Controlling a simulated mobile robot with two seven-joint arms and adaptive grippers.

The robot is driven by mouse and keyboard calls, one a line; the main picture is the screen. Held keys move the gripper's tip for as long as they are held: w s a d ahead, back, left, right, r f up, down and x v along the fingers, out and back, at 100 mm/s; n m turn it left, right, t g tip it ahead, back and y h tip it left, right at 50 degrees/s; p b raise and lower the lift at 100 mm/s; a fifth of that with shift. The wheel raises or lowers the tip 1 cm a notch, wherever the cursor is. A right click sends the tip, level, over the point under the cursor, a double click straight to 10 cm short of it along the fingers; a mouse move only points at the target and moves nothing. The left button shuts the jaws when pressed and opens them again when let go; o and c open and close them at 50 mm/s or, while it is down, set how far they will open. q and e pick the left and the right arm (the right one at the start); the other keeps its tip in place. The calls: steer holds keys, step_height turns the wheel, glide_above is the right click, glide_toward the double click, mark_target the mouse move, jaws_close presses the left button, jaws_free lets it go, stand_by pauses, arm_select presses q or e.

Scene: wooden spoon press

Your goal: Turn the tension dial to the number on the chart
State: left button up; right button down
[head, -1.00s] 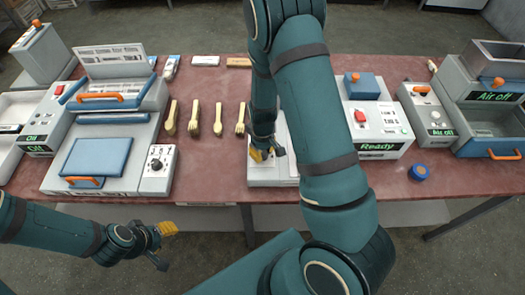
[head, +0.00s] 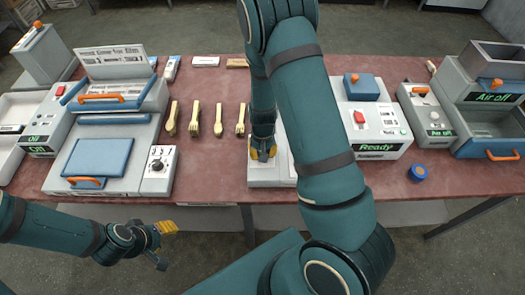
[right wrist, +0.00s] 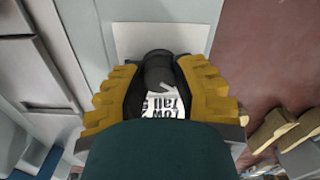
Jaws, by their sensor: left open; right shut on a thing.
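My right gripper (head: 262,153) is over the low pale machine (head: 262,177) at the table's front edge. In the right wrist view its yellow fingers (right wrist: 158,100) are shut on a black dial knob (right wrist: 158,70) with a light pointer mark. My arm hides the knob in the head view. A white sign (head: 110,60) with small lines of text stands on the left press; I cannot read it. My left gripper (head: 166,244) is open and empty, in front of the table.
A second black dial (head: 157,163) sits on the left press's control box. Several wooden utensils (head: 195,120) lie left of my right gripper. The "Ready" machine (head: 378,130) stands to the right, with a blue round piece (head: 418,172) beside it. Reddish table is bare between them.

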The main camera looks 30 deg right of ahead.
steer(key=shift+m, duration=0.9)
steer(key=c, duration=0.6)
jaws_free()
steer(key=shift+c, duration=0.2)
step_height(320, 180, up, 12)
steer(key=shift+s+f, duration=0.1)
